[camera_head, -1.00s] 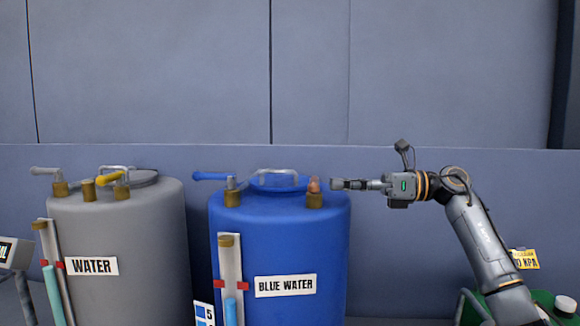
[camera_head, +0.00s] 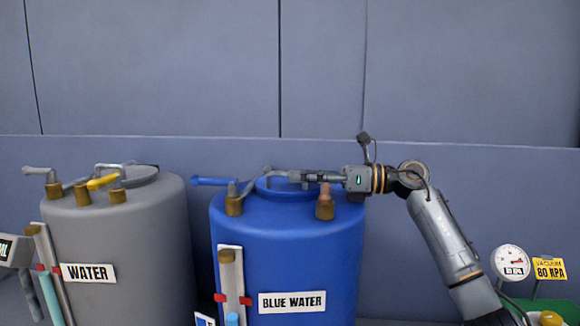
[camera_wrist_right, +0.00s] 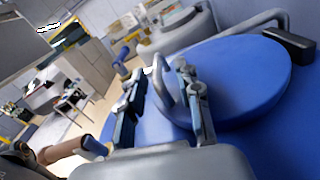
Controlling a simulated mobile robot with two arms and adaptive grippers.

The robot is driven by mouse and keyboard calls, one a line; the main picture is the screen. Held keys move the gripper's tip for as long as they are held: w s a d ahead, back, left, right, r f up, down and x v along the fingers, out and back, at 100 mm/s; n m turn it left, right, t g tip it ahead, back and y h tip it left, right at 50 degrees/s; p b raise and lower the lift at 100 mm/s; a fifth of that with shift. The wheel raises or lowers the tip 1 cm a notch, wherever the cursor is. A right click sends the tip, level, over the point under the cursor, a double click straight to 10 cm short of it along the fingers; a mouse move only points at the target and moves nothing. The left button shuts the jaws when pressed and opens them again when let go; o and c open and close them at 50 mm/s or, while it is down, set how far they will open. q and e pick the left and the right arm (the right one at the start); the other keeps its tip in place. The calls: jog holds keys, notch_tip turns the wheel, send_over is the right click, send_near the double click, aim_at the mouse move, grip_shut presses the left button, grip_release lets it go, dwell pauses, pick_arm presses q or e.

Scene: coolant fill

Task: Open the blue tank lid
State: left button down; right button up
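The blue tank (camera_head: 285,245), labelled BLUE WATER, stands at the centre of the head view. Its round blue lid (camera_head: 275,194) looks closed on top, partly hidden by my right gripper. In the right wrist view the lid (camera_wrist_right: 245,85) is a wide blue disc. A grey bar handle (camera_head: 259,176) rises from the lid; it also shows in the right wrist view (camera_wrist_right: 162,88). My right gripper (camera_head: 285,176) is at the handle. Its fingers (camera_wrist_right: 160,72) are apart, one on each side of the handle; contact cannot be told. My left gripper is not in view.
A brown-based fitting (camera_head: 324,208) stands just below my right gripper. A blue-lever valve (camera_head: 225,190) is on the tank's left side. The grey WATER tank (camera_head: 110,235) stands left. A gauge (camera_head: 511,262) is at right. A wall (camera_head: 450,190) is behind.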

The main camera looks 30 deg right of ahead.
jog(key=shift+p+x, duration=0.35)
jog(key=shift+x, duration=1.15)
jog(key=shift+c, duration=0.2)
grip_shut()
